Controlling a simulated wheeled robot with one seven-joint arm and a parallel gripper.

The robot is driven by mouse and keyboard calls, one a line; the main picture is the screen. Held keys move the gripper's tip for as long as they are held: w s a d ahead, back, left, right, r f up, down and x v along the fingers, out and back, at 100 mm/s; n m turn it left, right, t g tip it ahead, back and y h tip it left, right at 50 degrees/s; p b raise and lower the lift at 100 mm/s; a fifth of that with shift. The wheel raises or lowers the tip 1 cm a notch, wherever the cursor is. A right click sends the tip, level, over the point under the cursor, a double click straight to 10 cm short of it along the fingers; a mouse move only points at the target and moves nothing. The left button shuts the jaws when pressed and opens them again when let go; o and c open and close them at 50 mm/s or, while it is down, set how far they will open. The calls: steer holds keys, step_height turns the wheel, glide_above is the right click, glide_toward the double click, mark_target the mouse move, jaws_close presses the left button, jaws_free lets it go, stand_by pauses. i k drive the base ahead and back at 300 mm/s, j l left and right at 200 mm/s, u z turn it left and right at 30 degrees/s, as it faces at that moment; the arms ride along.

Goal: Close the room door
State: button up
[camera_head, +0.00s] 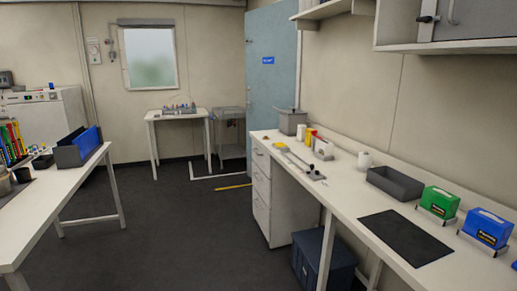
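The room door (272,85) is a tall light-blue panel at the back, right of centre, with a small blue sign (268,60) on its upper part. Small dark fittings show along its left edge. Its lower part is hidden behind the right-hand bench and the grey box on it. From this view I cannot tell whether it is shut in its frame or standing open. My gripper is not in view.
A long white bench (345,205) with drawers (262,185) runs along the right. A left table (60,205), a small back table (178,114) and a grey cart (228,135) stand around. Dark floor (165,230) is clear between them. White and yellow floor markings lie near the door.

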mark_target(270, 56)
steer(key=i+u, duration=0.35)
steer(key=i, duration=7.7)
steer(key=i+j+z, duration=0.25)
steer(key=i, duration=0.25)
steer(key=i+j+z, duration=0.25)
steer(key=i, duration=0.2)
steer(key=l, duration=0.1)
